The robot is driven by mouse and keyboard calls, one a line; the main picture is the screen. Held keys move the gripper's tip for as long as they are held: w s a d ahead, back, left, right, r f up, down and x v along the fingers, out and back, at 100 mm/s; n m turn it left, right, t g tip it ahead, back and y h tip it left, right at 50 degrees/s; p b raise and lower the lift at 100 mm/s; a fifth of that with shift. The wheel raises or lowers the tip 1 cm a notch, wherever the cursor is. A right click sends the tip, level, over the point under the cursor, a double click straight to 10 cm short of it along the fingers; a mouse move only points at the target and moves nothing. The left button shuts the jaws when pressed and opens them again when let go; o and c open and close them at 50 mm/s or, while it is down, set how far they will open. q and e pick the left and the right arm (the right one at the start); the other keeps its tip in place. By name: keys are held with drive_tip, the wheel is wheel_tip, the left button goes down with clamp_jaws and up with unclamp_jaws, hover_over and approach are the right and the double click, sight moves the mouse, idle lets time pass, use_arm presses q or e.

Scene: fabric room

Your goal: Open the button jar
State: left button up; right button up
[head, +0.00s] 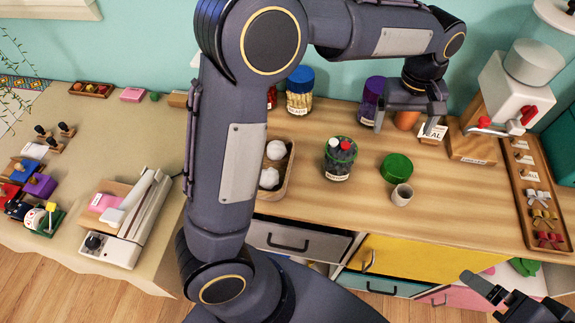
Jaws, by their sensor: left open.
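A jar with a green rim (339,160) stands open in front, holding dark items with red and white tops. A loose green lid (396,167) lies to its right. My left gripper (408,118) is open, just right of the purple-lidded jar, above an orange item. My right gripper (500,298) is at lower right.
A small beige cup (402,195) stands by the green lid. A basket (283,188) with white balls is left. A red-handled dispenser (507,105) and a tray of bows (547,240) are right. A small card (433,133) stands near my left gripper.

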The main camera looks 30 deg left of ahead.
use_arm(q)
drive_tip(key=s+a+r+m+t+h, duration=0.2)
drive_tip(key=s+a+r, duration=0.2)
drive_tip(key=s+a, duration=0.7)
drive_tip(key=s+a+f+m+t, duration=0.1)
drive_tip(key=s+a, duration=0.1)
drive_tip(key=s, duration=0.5)
drive_tip(key=s+a+f+m+t+h+p, duration=0.1)
drive_tip(key=s+a+f+t, duration=0.1)
drive_tip(key=s, duration=0.5)
drive_tip(key=shift+s+a, duration=0.15)
drive_tip(key=shift+s, duration=0.25)
